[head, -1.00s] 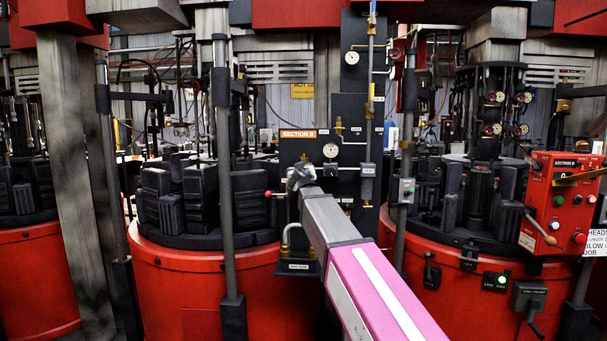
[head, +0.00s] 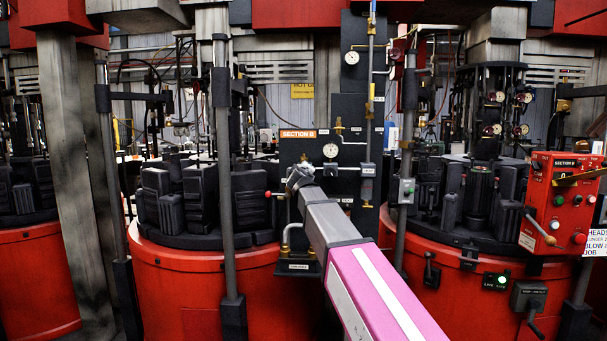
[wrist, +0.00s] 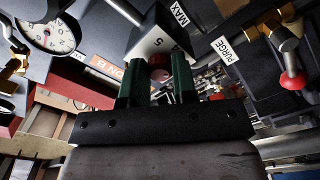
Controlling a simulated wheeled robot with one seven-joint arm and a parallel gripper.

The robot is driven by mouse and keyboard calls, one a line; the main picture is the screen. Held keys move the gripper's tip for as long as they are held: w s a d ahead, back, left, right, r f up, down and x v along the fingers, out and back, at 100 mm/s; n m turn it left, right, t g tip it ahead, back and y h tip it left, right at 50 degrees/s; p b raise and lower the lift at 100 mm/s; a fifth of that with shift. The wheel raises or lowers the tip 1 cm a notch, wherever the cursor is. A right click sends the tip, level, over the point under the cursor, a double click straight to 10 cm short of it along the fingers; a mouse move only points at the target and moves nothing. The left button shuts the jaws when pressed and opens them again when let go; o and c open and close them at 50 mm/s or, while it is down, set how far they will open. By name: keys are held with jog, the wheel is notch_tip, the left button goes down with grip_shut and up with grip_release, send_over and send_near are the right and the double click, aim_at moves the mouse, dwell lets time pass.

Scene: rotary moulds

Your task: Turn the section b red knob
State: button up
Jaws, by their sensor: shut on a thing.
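The section B panel (head: 290,152) is dark, with an orange "SECTION B" label (head: 298,134) at its top left. My arm reaches up to it from the lower right in the head view. In the wrist view, the two green fingers of my gripper (wrist: 158,66) are shut on a small red knob (wrist: 159,74), one finger on each side. The knob sits by a white plate (wrist: 160,40) marked "5" and "MAX". In the head view my gripper (head: 297,178) is at the panel and hides the knob.
A white gauge (wrist: 47,30) is at the left of the wrist view; a red-ball lever (wrist: 293,81) and a "PURGE" label (wrist: 225,50) are on the right. In the head view, a grey post (head: 225,190) stands left of my gripper and a red control box (head: 560,205) is far right.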

dwell(0.3)
jog(key=o, duration=0.9)
jog(key=shift+o, duration=0.2)
jog(key=shift+s, duration=0.1)
jog(key=s, duration=1)
jog(key=shift+s+a, duration=0.2)
jog(key=shift+s, duration=0.1)
